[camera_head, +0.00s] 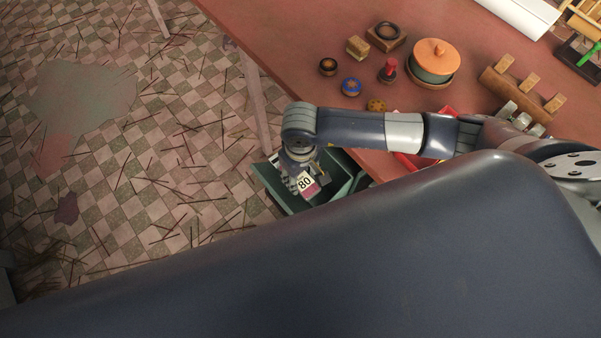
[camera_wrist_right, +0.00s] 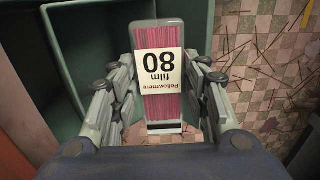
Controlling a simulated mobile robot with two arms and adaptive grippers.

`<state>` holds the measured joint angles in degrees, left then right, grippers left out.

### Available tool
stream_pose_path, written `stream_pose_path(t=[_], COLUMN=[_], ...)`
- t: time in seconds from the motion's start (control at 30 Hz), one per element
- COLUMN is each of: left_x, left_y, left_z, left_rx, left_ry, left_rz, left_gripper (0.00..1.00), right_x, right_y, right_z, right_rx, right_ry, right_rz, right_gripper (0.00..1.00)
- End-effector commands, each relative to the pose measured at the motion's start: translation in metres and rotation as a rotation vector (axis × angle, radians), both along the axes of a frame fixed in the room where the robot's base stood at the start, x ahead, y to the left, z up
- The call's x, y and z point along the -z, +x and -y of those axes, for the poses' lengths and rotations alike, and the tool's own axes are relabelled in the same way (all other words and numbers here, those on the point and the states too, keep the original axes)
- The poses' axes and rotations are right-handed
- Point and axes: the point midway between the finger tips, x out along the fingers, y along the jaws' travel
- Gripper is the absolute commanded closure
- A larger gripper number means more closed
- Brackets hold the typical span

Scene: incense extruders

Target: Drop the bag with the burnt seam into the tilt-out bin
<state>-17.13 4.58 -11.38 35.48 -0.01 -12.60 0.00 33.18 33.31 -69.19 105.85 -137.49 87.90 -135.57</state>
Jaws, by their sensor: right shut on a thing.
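My right gripper (camera_head: 301,172) is shut on a clear bag of pink incense sticks (camera_head: 312,190) with a white label reading "80". The bin's walls (camera_wrist_right: 58,50) also show beside the bag in the wrist view. My left gripper is not in view.
The reddish table (camera_head: 290,50) carries a round green pot with an orange lid (camera_head: 435,58), several small tins, a red stamp (camera_head: 389,70) and a wooden rack (camera_head: 522,90). Loose sticks litter the checkered floor (camera_head: 170,140). A table leg stands just behind the bin.

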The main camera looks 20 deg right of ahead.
Motion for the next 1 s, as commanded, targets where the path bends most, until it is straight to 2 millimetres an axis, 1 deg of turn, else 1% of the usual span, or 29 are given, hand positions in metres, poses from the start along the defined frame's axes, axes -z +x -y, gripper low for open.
stream_pose_path(t=[0.07,0.4,0.43,0.47,0.5,0.53,1.0], left_x=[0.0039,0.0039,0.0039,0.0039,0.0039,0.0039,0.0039], left_y=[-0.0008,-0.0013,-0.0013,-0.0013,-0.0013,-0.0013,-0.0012], left_z=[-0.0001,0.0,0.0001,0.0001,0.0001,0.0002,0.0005], left_rx=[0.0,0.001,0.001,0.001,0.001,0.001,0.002], left_ry=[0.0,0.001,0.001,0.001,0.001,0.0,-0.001], left_rz=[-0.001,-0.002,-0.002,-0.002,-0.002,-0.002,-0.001], left_gripper=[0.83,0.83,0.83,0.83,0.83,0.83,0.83], right_x=[0.0036,0.0036,0.0036,0.0036,0.0036,0.0036,0.0038], right_y=[0.0001,0.0001,0.0001,0.0001,0.0002,0.0001,0.0], right_z=[0.0001,0.0002,0.0002,0.0002,0.0002,0.0003,0.0003], right_rx=[0.0,0.0,0.0,0.0,0.001,0.001,0.001], right_ry=[0.0,0.0,0.0,0.0,0.0,0.0,-0.001], right_rz=[0.001,0.0,0.0,0.0,0.0,0.0,0.0], right_gripper=[0.82,0.82,0.53,0.46,0.37,0.34,0.34])
